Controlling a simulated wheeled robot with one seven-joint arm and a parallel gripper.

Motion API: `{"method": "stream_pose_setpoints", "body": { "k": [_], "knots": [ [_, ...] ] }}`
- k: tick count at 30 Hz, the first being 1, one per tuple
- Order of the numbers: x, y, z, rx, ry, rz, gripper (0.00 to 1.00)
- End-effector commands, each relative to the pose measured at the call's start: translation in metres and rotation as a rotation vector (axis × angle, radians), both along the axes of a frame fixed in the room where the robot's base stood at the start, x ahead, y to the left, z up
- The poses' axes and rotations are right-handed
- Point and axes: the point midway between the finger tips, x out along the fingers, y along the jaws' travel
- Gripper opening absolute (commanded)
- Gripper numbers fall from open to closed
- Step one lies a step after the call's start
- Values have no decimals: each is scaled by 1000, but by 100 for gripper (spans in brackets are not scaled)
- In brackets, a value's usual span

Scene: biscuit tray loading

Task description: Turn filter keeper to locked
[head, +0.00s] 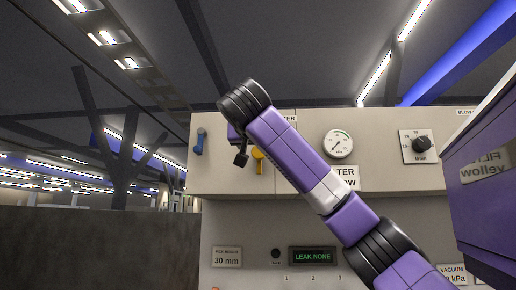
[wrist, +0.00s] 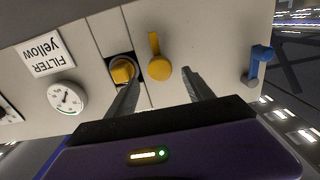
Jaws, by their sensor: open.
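A yellow lever (wrist: 159,62) with a round hub sits on the pale panel; it looks like the filter keeper, though its own label does not show. Its arm points up in the wrist view, which sees the panel upside down. In the head view the lever (head: 259,160) hangs downward beside my gripper. Next to it, a yellow part (wrist: 122,71) sits in a dark square opening, probably the filter. My gripper (wrist: 157,88) is open and empty, its fingers either side of the lever's hub and short of it. In the head view my gripper (head: 240,157) is partly hidden.
A blue lever (head: 199,142) is at the panel's left. A gauge (head: 339,144) and black knob (head: 422,143) are to the right. A display (head: 312,256) below reads "LEAK NONE". A purple panel (head: 485,190) with mirrored lettering stands at the right edge.

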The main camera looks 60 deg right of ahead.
Motion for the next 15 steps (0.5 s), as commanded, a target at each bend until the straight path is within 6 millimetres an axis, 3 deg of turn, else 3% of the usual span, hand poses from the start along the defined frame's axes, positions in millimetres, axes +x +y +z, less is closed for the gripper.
{"method": "stream_pose_setpoints", "body": {
  "k": [7, 15],
  "knots": [
    [13, -34, 3, 1, 1, -3, 61],
    [19, -45, 1, -1, 0, 1, 61]
  ]
}}
